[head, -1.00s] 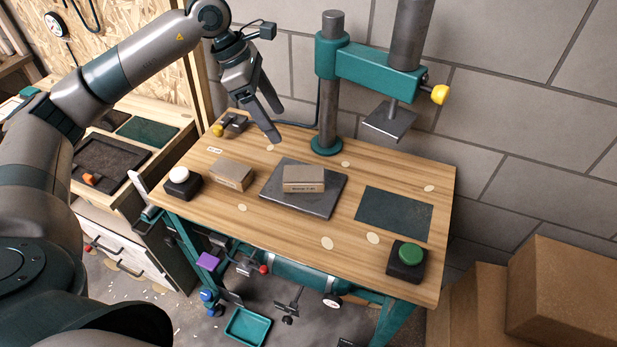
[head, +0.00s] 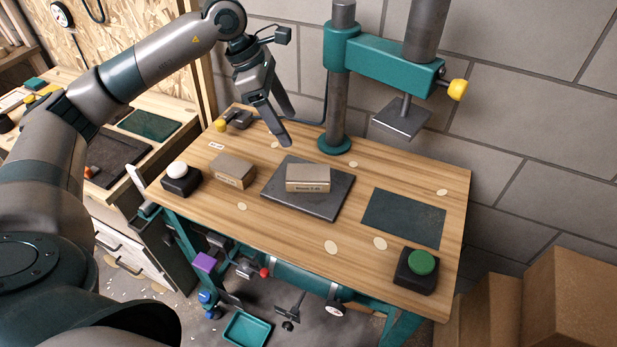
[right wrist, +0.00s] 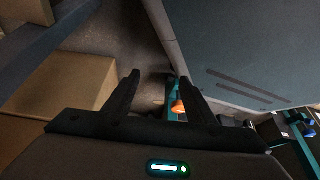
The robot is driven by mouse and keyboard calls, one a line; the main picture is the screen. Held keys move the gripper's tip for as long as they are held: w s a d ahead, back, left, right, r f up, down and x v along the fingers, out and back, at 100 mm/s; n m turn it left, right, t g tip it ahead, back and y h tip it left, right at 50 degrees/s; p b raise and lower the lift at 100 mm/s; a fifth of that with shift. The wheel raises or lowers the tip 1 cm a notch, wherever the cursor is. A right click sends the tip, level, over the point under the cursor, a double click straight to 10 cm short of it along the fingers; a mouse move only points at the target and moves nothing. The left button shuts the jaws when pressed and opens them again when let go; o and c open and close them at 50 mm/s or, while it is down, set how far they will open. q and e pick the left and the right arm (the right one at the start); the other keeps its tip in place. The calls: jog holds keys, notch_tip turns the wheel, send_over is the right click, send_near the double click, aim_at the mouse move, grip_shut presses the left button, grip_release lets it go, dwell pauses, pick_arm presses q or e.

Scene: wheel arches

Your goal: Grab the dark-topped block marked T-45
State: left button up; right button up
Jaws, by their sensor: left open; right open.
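A cardboard-coloured block with a greyish-brown top (head: 308,178) lies on a dark metal plate (head: 330,207) at the middle of the workbench. Its front label is too small to read surely but seems to end in T-45. A similar block (head: 233,171) lies to its left on the bare wood, its marking unreadable. My left gripper (head: 289,129) is open and empty, pointing down above and behind the plate, apart from both blocks. My right gripper (right wrist: 159,80) is open and empty in the right wrist view, away from the blocks; it is outside the head view.
A white-button box (head: 180,178) and green-button box (head: 417,270) sit at the bench ends. A dark mat (head: 403,217) lies bare. Cardboard boxes (head: 567,300) stand lower right.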

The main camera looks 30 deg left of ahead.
pick_arm(q)
jog(key=p, duration=0.4)
send_near(308, 172)
jog(key=x, duration=0.3)
jog(key=w+x, duration=0.1)
jog(key=x, duration=0.1)
jog(key=shift+d, duration=0.4)
pick_arm(e)
jog(key=s+d+g+h, duration=0.1)
jog(key=s+d+g, duration=0.2)
jog(key=s, duration=1)
jog(key=shift+s+d+f+g, duration=0.3)
jog(key=shift+d+f, duration=0.15)
jog(key=shift+d, duration=0.75)
jog(key=shift+w+r, duration=0.1)
pick_arm(q)
jog(key=shift+s+d+f+p, duration=0.1)
jog(key=shift+s+f+p, duration=0.05)
jog(key=shift+f+p, duration=0.4)
jog(key=f, duration=0.1)
jog(key=f+p, duration=0.1)
jog(key=f, duration=0.1)
jog(key=shift+d, duration=0.3)
jog(key=shift+d+f+p, duration=0.15)
jog(key=shift+f+p, duration=0.2)
jog(key=shift+f, duration=0.15)
pick_arm(e)
notch_tip(308, 172, up, 3)
jog(key=shift+f, duration=0.15)
